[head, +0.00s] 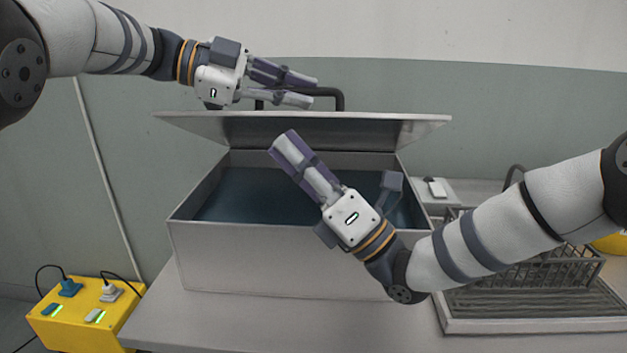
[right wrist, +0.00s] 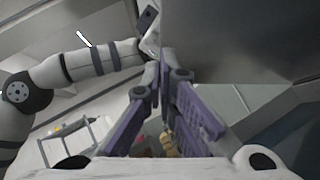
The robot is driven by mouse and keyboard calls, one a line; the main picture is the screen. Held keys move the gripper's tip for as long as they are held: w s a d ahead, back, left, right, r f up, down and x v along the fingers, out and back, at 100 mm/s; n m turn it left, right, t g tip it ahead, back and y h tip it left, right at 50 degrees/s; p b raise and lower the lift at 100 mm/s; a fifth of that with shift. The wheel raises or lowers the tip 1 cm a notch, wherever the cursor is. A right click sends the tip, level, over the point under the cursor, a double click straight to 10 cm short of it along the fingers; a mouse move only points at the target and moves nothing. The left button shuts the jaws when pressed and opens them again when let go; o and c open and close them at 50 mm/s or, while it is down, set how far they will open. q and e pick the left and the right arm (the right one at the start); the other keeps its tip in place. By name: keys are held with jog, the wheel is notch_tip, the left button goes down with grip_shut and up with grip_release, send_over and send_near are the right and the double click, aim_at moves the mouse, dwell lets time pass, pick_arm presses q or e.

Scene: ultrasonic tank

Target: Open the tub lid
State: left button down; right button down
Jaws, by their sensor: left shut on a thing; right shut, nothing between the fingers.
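The metal tub (head: 290,262) stands on the bench with its lid (head: 400,124) raised above the opening. Dark blue liquid (head: 235,195) shows inside. The lid's dark bar handle (head: 340,97) is on its top. My left gripper (head: 311,90) is shut on the handle, and its fingers cover part of it. My right gripper (head: 284,146) is shut and empty, in front of the opening with its fingertips near the lid's front. In the right wrist view its purple fingers lie beside a large grey panel, seemingly the lid (right wrist: 225,45); contact is unclear.
A wire basket (head: 540,272) stands on a tray (head: 530,325) to the right of the tub. A small white device (head: 437,188) lies behind it. A yellow power box (head: 85,318) with plugs and cables is at the lower left.

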jog(key=shift+w+r, duration=0.25)
jog(key=shift+r, duration=0.3)
jog(key=shift+r, duration=0.1)
